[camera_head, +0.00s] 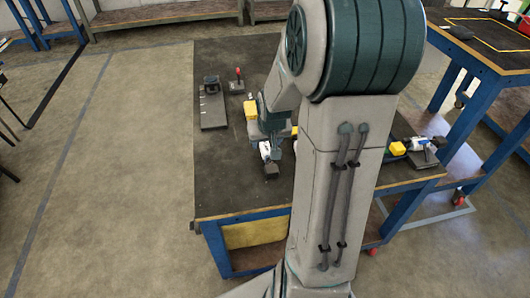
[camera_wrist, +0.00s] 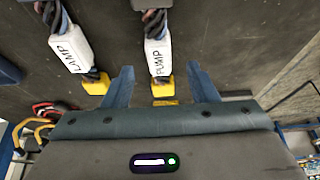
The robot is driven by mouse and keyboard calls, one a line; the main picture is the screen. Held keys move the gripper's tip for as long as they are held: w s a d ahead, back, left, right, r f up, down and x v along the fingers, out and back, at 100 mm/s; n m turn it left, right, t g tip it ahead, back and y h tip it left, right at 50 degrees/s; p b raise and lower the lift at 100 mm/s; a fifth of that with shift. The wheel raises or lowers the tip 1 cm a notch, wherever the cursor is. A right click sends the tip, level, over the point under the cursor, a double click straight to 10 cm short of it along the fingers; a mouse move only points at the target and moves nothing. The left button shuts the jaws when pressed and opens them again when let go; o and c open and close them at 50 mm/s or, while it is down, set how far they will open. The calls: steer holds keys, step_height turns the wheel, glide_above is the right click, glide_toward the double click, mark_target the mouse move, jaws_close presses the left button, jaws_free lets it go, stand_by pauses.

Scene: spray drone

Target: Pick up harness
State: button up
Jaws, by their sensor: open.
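Two harnesses lie on the dark tabletop in the wrist view. One has a white PUMP label (camera_wrist: 157,52) and a yellow connector (camera_wrist: 163,88). The other, to its left, has a white LAMP label (camera_wrist: 70,48) and a yellow connector (camera_wrist: 97,84). My gripper (camera_wrist: 160,67) is open, its blue-grey fingers on either side of the PUMP harness near its yellow end. The LAMP harness lies outside the left finger. I cannot tell whether the fingers touch the harness. In the head view, my arm partly hides this spot; a white label (camera_head: 265,150) shows there.
The workbench (camera_head: 220,185) also bears a grey plate with a black part (camera_head: 212,108) and a red-handled piece (camera_head: 238,82). A yellow connector (camera_head: 397,148) lies right of my arm. A blue-legged table (camera_head: 490,50) stands right. Open floor (camera_head: 120,200) lies left.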

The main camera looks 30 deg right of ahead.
mark_target(266, 146)
steer(key=b+x, duration=0.1)
steer(key=x, duration=0.3)
steer(key=shift+w+f, duration=0.1)
steer(key=shift+f, duration=0.15)
steer(key=shift+d, duration=0.1)
steer(key=c, duration=1.1)
steer(key=shift+c, duration=0.2)
steer(key=shift+r, duration=0.2)
